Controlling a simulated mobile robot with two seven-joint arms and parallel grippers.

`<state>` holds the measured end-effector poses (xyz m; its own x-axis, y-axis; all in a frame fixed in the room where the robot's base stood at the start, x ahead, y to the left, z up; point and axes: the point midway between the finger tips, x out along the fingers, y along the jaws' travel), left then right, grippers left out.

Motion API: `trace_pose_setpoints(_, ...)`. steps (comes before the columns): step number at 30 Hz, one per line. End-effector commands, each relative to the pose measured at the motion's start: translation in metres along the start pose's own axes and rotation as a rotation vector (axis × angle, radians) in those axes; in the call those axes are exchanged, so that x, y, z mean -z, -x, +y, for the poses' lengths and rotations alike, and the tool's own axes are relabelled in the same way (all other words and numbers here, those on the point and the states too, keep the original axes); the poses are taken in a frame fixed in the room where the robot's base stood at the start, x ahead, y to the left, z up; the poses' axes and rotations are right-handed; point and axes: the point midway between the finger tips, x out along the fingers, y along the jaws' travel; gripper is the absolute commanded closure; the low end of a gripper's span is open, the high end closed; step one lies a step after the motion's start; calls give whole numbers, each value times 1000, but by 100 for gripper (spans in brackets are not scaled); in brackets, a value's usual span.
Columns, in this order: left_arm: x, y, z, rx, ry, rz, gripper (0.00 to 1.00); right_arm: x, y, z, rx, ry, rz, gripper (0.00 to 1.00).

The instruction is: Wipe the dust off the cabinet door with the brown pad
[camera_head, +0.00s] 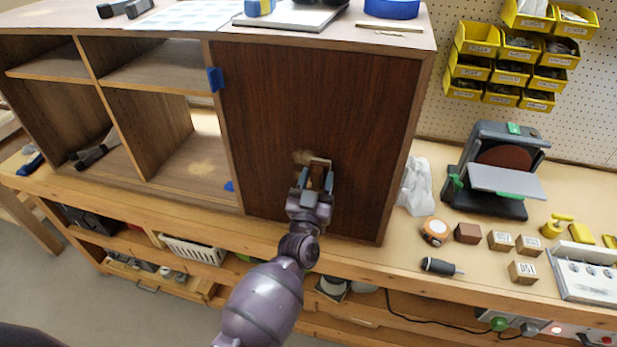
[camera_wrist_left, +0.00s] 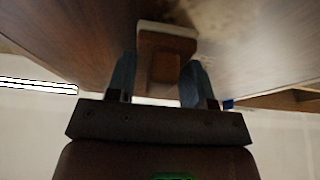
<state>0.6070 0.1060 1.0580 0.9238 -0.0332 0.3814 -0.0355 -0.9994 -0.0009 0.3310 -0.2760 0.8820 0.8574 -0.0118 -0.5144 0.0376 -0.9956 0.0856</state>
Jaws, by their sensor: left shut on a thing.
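The dark brown cabinet door (camera_head: 310,110) stands upright at the front of the cabinet. A small pale patch of dust (camera_head: 303,157) shows on it, just above and left of the pad; a pale smear (camera_wrist_left: 215,15) also shows in the left wrist view. My left gripper (camera_head: 315,185) is at the lower middle of the door. It is shut on the brown pad (camera_head: 320,164), which shows between its blue fingers in the left wrist view (camera_wrist_left: 166,45). The pad's pale face is against or very close to the door; I cannot tell which. My right gripper is not in view.
Open shelves (camera_head: 150,120) lie left of the door, with blue tape (camera_head: 215,79) at its left edge.

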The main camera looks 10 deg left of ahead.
Motion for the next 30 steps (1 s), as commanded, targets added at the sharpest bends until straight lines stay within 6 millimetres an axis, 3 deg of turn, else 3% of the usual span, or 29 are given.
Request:
trace_pose_setpoints(23,0,-3,43,0,4,1,95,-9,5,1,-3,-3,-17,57)
trace_pose_setpoints(30,9,-6,46,-2,8,6,95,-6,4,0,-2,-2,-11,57)
